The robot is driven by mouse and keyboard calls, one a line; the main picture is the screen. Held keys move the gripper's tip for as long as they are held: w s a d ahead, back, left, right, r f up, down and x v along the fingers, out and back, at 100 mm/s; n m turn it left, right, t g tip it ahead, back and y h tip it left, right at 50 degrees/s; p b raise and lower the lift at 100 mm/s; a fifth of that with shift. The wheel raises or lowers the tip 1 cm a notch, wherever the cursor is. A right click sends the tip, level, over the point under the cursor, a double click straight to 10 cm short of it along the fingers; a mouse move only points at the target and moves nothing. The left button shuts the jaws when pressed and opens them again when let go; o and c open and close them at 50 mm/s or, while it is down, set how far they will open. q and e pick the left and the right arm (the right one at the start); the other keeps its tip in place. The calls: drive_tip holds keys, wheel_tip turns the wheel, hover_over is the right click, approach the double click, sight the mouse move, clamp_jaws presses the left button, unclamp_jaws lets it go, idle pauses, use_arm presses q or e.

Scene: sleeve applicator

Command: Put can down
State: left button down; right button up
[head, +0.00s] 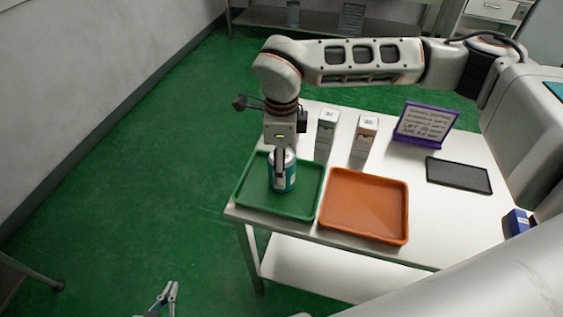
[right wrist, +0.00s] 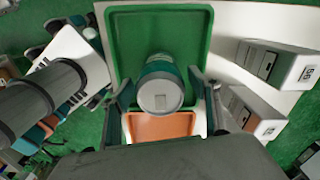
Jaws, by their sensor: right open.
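The can (head: 284,180), white and teal with a pale lid, stands upright in the green tray (head: 240,197) at the table's left end. In the right wrist view the can (right wrist: 160,92) is seen from above, in front of the green tray (right wrist: 122,40). My right gripper (right wrist: 161,92) is open, with one finger on each side of the can and gaps between. In the head view its fingers partly cover the can. My left gripper (head: 169,290) is low over the floor at the bottom edge, away from the can; its finger gap is unclear.
An orange tray (head: 365,207) lies right of the green tray. Two cartons (head: 325,130) (head: 365,136) stand behind the trays. A purple-framed sign (head: 424,125), a black tablet (head: 458,175) and a blue box (head: 517,222) are further right. White table surface is free between these.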

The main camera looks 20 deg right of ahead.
wheel_tip(320, 180, up, 12)
drive_tip(key=shift+r+b, duration=0.1)
drive_tip(key=shift+b, duration=0.5)
